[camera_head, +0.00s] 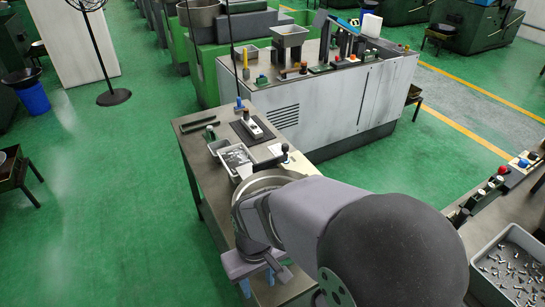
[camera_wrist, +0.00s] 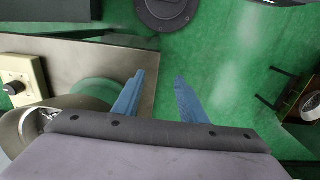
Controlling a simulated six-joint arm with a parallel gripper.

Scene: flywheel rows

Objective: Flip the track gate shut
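A round metal bowl (camera_head: 262,181) sits on the bench, partly hidden by my arm. A dark bar with a black knob (camera_head: 284,149) stands at the bowl's far side; this may be the track gate, but I cannot tell for sure or read its position. My gripper is well apart from it. The bowl's rim also shows at the lower left of the wrist view (camera_wrist: 22,124).
The bench (camera_head: 199,163) also carries a grey tray of small parts (camera_head: 237,158) and a switch unit on a black mat (camera_head: 252,128). A cream box with a black knob (camera_wrist: 22,80) shows in the wrist view. A parts bin (camera_head: 513,270) stands right. Green floor is open left.

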